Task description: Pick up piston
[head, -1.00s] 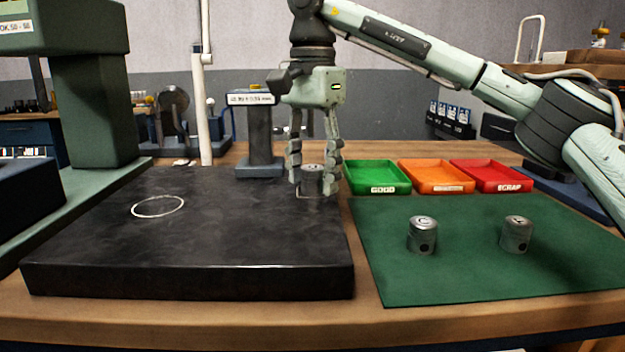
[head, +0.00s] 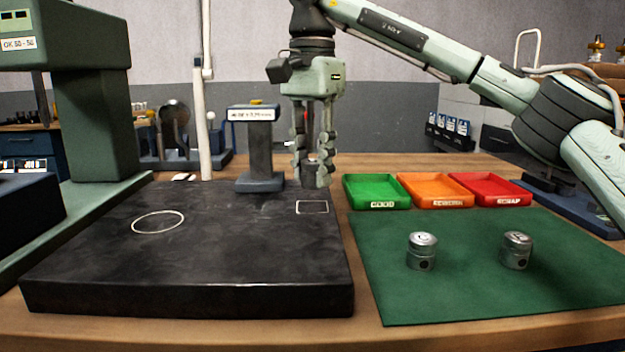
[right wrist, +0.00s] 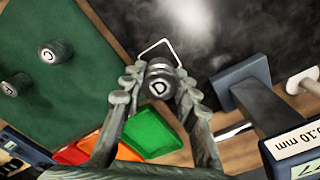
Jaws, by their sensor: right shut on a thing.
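A grey metal piston marked D (right wrist: 160,85) is held between the fingers of my right gripper (head: 313,170), which is shut on it. In the head view this piston (head: 312,172) hangs above the black plate (head: 200,285), just behind a white square outline (head: 312,207). Two more pistons stand upright on the green mat (head: 390,300): one marked C (head: 421,252) and one to its right (head: 516,251). Both also show in the right wrist view. My left gripper is not in view.
Green (head: 376,205), orange (head: 437,203) and red (head: 491,202) trays stand in a row behind the mat. A gauge stand (head: 260,150) with a sign stands at the plate's back edge. A large green machine (head: 95,120) is at left. A white circle (head: 158,222) marks the plate.

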